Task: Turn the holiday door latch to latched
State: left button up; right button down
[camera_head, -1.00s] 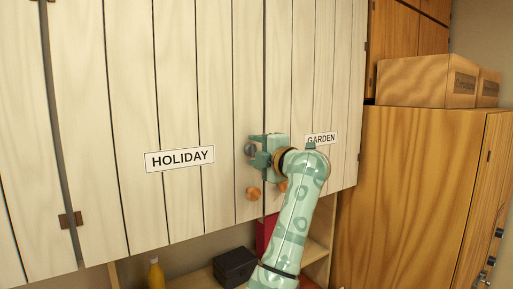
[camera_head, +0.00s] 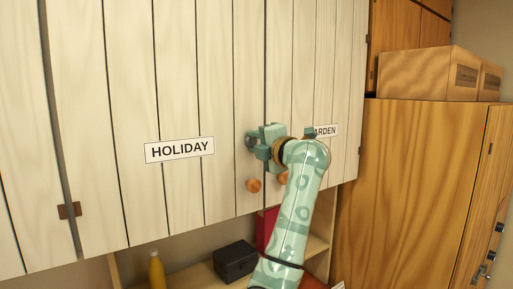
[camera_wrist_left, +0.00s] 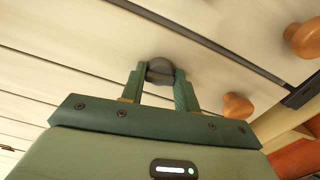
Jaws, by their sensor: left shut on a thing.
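The holiday door (camera_head: 125,95) is a cream plank door with a black-lettered HOLIDAY label (camera_head: 180,149). Its latch is a dark grey round knob (camera_head: 250,142) near the door's right edge, above a wooden knob (camera_head: 254,185). My left gripper (camera_head: 258,143) is at the latch, mostly covering it in the head view. In the left wrist view the gripper (camera_wrist_left: 160,78) is shut on the dark latch knob (camera_wrist_left: 161,66), one finger on each side. The latch's pointing direction cannot be made out. My right gripper is not in view.
The garden door (camera_head: 345,80) adjoins on the right, its label (camera_head: 326,130) partly hidden by my arm. Below are a shelf with a black box (camera_head: 235,262) and a yellow bottle (camera_head: 157,270). A wooden cabinet (camera_head: 415,180) with cardboard boxes (camera_head: 425,75) on top stands right.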

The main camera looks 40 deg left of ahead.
pick_arm(q)
jog(key=n+b, duration=0.2)
jog(key=n, duration=0.1)
jog(key=shift+f+n+b, duration=0.25)
jog(key=shift+n+b, duration=0.05)
jog(key=shift+b, duration=0.05)
jog(key=n+b, duration=0.3)
jog(key=n, duration=0.1)
jog(key=shift+n, duration=0.3)
jog(key=n+b, duration=0.2)
jog(key=n, duration=0.2)
jog(key=shift+b, duration=0.35)
jog(key=shift+r+n+b, duration=0.1)
jog(key=shift+n+b, duration=0.6)
jog(key=shift+n, duration=1.3)
jog(key=o, duration=1)
jog(key=shift+c, duration=0.2)
jog(key=shift+r, duration=0.1)
